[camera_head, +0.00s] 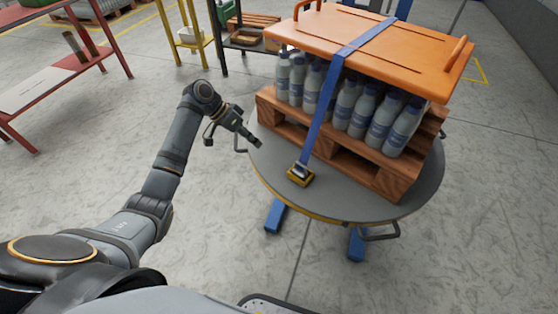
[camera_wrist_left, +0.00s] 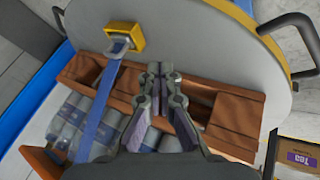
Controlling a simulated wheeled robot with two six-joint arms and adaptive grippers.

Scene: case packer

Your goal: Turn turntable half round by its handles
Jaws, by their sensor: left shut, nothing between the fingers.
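The turntable (camera_head: 235,165) is not pointed by its base; its round grey top (camera_head: 345,205) has a yellow rim and stands on blue legs. One dark handle (camera_head: 381,236) sticks out at the front right, and another (camera_head: 239,142) shows at the left rim, partly behind my gripper. My left gripper (camera_head: 258,143) is shut and empty at the left edge of the top, close to the left handle. In the left wrist view its fingers (camera_wrist_left: 165,75) are together over the load, and a dark handle (camera_wrist_left: 290,20) lies apart from them at upper right. My right gripper is not in view.
On the turntable a wooden pallet (camera_head: 375,172) carries grey bottles (camera_head: 361,113) under an orange lid (camera_head: 400,48), with a blue strap (camera_head: 322,100) and yellow buckle (camera_head: 301,175). A red-framed table (camera_head: 128,68) stands at left. The floor at right is clear.

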